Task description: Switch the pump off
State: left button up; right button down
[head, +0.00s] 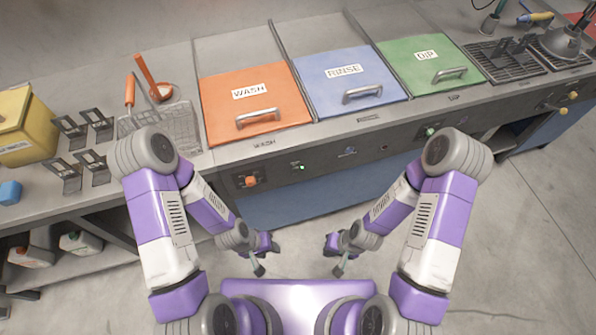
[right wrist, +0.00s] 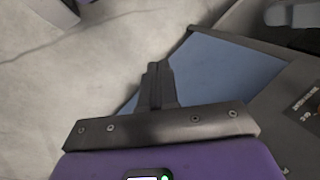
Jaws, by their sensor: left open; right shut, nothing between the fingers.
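The front panel (head: 330,163) below the lids carries an orange switch (head: 250,181), a small lit green light (head: 302,167), a blue control (head: 347,152), a dark round control (head: 384,147) and a green control (head: 430,131). Their small labels are too small to read, so I cannot tell which one is the pump's. My left gripper (head: 267,257) is open and empty, in front of and below the panel. My right gripper (head: 335,257) is shut and empty beside it, also clear of the panel. In the right wrist view its closed fingers (right wrist: 157,84) point towards the floor and blue front.
Orange WASH (head: 271,104), blue RINSE (head: 331,93) and green DIP (head: 416,58) lids are down on the counter. A wire basket (head: 180,122), metal racks and a yellow bin (head: 22,125) stand left. Dark grates (head: 505,62) are right. Floor in front is free.

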jog(key=w+a+r+m+t+p, duration=0.1)
jog(key=w+r+m+t, duration=0.4)
jog(key=m, duration=1)
jog(key=w+a+r+m+t+p, duration=0.2)
jog(key=w+a+r+m+t, duration=0.2)
jog(key=m, duration=1)
notch_tip(320, 180, up, 2)
jog(key=w+t, duration=0.1)
jog(key=t, duration=0.1)
jog(key=shift+w+a+m+t+p, duration=0.15)
jog(key=shift+w+m+t+p, duration=0.15)
jog(key=shift+m+t, duration=0.1)
jog(key=b, duration=0.9)
send_near(297, 169)
notch_tip(297, 169, down, 2)
jog(key=s, duration=0.2)
jog(key=w, duration=0.2)
jog(key=w+a+b, duration=0.1)
jog(key=w, duration=0.1)
jog(key=w+f, duration=0.1)
jog(key=w, duration=0.1)
jog(key=shift+w+a+f+b, duration=0.1)
jog(key=shift+w+a+b, duration=0.15)
jog(key=shift+w+b, duration=0.1)
jog(key=shift+w+a, duration=0.15)
jog(key=shift+w, duration=0.3)
